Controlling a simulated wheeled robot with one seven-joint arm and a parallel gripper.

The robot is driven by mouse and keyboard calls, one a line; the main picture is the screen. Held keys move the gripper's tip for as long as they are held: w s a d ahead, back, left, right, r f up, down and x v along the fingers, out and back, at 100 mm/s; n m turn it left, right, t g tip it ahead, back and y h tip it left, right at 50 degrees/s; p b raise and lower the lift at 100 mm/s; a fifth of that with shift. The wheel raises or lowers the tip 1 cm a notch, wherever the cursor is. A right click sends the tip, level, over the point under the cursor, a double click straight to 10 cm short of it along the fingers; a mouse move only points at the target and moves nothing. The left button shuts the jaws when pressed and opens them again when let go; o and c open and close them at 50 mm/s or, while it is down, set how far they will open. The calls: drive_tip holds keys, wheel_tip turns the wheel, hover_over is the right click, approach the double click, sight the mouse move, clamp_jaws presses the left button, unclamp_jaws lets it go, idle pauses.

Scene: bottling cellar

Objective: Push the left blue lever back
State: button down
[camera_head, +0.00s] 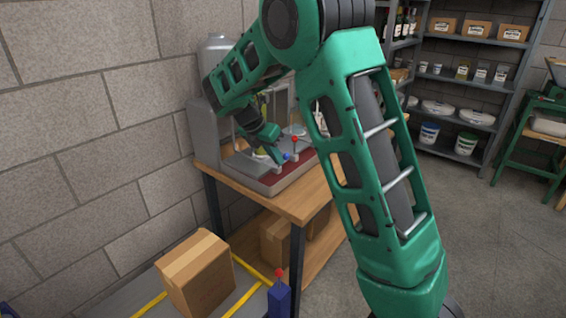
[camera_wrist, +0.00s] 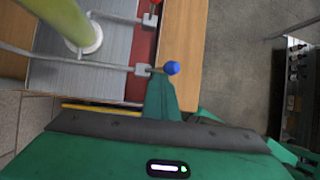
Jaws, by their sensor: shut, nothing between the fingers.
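The blue lever knob (camera_wrist: 173,68) sits on the end of a thin metal rod with a grey block, at the front edge of the machine. It also shows in the head view (camera_head: 287,157), close to my fingertips. My gripper (camera_wrist: 161,84) is shut and empty, with its fingertips right beside the blue knob and the grey block. I cannot tell whether they touch. A red lever knob (camera_head: 295,139) stands to the right of the blue one in the head view.
The grey machine (camera_head: 268,181) with a red strip stands on a wooden table (camera_head: 292,207) against a block wall. A yellow-green upright cylinder (camera_wrist: 68,18) stands near the levers. A cardboard box (camera_head: 196,274) is at lower left. Shelves (camera_head: 466,118) stand at the back right.

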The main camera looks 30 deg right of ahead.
drive_tip(key=w, duration=0.1)
drive_tip(key=w+a, duration=0.1)
drive_tip(key=shift+w+r, duration=0.3)
drive_tip(key=shift+r, duration=0.15)
drive_tip(key=shift+r, duration=0.75)
drive_tip(key=shift+s+f, duration=0.1)
drive_tip(key=shift+f, duration=0.05)
